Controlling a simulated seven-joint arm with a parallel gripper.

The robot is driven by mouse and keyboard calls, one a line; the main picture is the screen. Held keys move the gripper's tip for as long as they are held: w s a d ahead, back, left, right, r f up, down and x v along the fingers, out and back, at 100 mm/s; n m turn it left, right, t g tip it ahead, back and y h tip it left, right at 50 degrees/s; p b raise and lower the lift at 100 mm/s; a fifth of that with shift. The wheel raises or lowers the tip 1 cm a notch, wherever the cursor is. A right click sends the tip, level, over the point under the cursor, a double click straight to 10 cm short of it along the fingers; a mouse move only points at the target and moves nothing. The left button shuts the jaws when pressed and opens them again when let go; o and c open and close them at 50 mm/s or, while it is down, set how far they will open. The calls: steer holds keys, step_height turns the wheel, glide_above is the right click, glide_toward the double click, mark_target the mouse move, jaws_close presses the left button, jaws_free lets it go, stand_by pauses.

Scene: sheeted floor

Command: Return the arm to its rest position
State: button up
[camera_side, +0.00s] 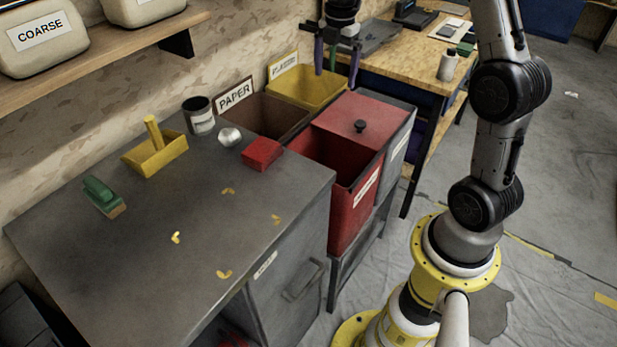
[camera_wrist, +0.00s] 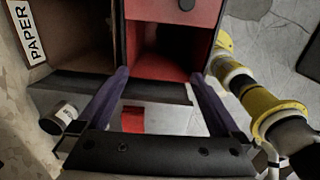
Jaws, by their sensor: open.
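My gripper (camera_side: 337,68) hangs fingers down near the yellow bin (camera_side: 308,92) and the closed part of the red bin (camera_side: 362,118) in the side view. Its two purple fingers are apart. In the wrist view my gripper (camera_wrist: 160,75) is open, with nothing held between the fingertips. The open compartment of the red bin (camera_wrist: 172,52) lies beyond the fingertips in that view. My arm rises from a yellow base at the right of the side view.
The grey cabinet top (camera_side: 150,240) holds a red block (camera_side: 262,154), a silver ball (camera_side: 230,137), a dark can (camera_side: 199,115), a yellow dustpan (camera_side: 155,152), a green brush (camera_side: 103,196) and several yellow bits. The brown PAPER bin (camera_side: 266,116) adjoins. A wooden bench (camera_side: 410,62) stands behind.

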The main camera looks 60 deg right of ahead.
steer(key=s+a+r+m+t, duration=0.1)
steer(key=s+a+r+t, duration=0.2)
steer(key=s+a+r, duration=0.85)
steer(key=s+a+f+m+t, duration=0.1)
steer(key=s+a+f+m, duration=0.2)
steer(key=s+m, duration=0.3)
steer(key=s+a+f+m+t, duration=0.1)
steer(key=s+a+f+m, duration=0.2)
steer(key=s+m, duration=0.3)
steer(key=a+m, duration=0.1)
steer(key=m, duration=0.4)
